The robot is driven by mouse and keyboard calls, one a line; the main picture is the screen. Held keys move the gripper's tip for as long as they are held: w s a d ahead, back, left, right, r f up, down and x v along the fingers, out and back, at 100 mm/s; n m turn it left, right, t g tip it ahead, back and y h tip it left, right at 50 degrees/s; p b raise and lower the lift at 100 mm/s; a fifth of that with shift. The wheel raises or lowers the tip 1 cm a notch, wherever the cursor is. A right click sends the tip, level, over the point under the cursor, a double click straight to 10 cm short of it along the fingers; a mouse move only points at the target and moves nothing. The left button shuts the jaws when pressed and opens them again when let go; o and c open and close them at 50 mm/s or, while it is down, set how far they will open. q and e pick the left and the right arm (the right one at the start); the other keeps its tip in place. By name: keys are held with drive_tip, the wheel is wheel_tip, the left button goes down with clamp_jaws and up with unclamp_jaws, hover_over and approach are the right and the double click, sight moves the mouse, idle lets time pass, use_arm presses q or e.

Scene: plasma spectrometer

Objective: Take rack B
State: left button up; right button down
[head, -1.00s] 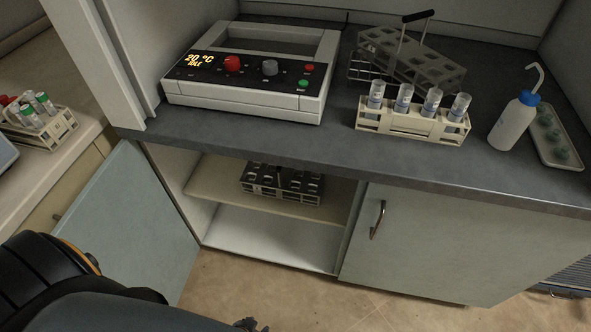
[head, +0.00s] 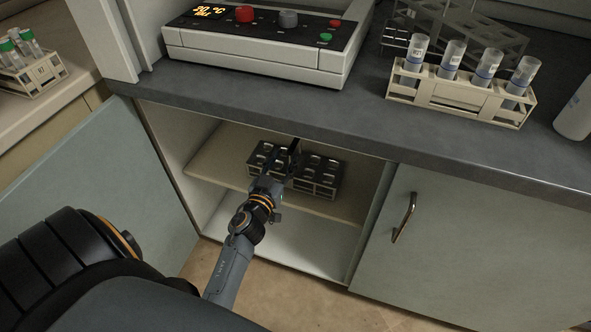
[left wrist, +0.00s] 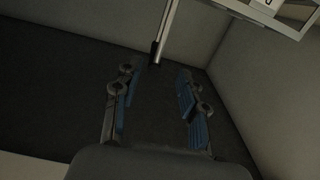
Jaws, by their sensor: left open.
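A dark rack (head: 322,180) with rows of holes stands on the shelf inside the open cabinet; I cannot read a letter on it. My left gripper (head: 280,170) reaches into the cabinet, in front of the middle of this rack and covering part of it. In the left wrist view the left gripper (left wrist: 157,82) is open, with blue pads on both fingers. A metal rod with a black end (left wrist: 154,52) shows just beyond the gap between the fingertips; contact cannot be told. A light-edged frame with a white label (left wrist: 268,4) shows at top right. My right gripper is out of view.
The open cabinet door (head: 90,185) is at left, a closed door (head: 470,245) at right. The counter edge (head: 300,125) overhangs the shelf. On the counter are a heating unit (head: 260,60), a beige tube rack (head: 455,95), a grey rack (head: 480,35) and a bottle (head: 577,110).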

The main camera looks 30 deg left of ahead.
sight(296, 142)
use_arm(q)
drive_tip(key=x, duration=0.3)
drive_tip(key=shift+w, duration=0.35)
drive_tip(key=x, duration=0.3)
drive_tip(key=shift+w+d+r+b, duration=0.1)
drive_tip(key=shift+w+d+b, duration=0.1)
drive_tip(key=shift+w+b, duration=0.2)
drive_tip(key=shift+w+a, duration=0.1)
drive_tip(key=shift+w, duration=0.35)
clamp_jaws()
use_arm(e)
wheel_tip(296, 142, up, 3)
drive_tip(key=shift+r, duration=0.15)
use_arm(q)
drive_tip(key=shift+r, duration=0.1)
